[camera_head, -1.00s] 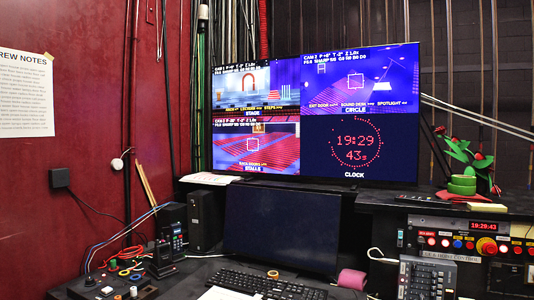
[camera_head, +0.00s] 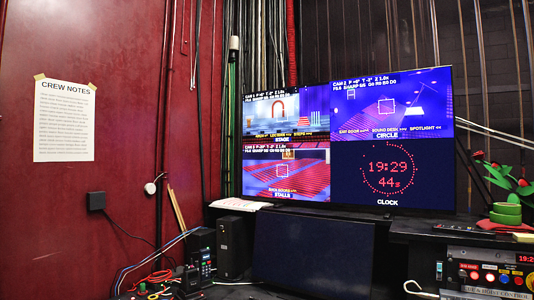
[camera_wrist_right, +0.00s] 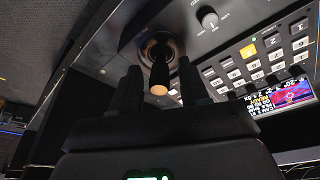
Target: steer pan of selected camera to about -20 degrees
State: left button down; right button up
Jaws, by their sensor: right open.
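In the right wrist view my right gripper (camera_wrist_right: 158,66) is open, with its two dark fingers either side of a joystick (camera_wrist_right: 159,76) with a tan tip. I cannot tell whether the fingers touch the stick. The panel (camera_wrist_right: 225,45) around it has a knob (camera_wrist_right: 208,17) and rows of pale buttons. A small screen (camera_wrist_right: 285,97) with a picture and yellow text is at the right. In the head view a large monitor (camera_head: 392,140) shows three camera pictures and a clock; their pan readings are too small to read surely. My left gripper is out of view.
A dark blank screen (camera_head: 318,258) stands below the large monitor. A red-buttoned control panel (camera_head: 495,279) is cut off at the lower right. Cables (camera_head: 155,275) and a handset (camera_head: 203,250) crowd the desk's left. Crew notes (camera_head: 64,120) hang on the red wall.

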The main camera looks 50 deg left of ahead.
jog(key=shift+r+p, duration=2.55)
jog(key=shift+r, duration=1.15)
jog(key=shift+f, duration=0.1)
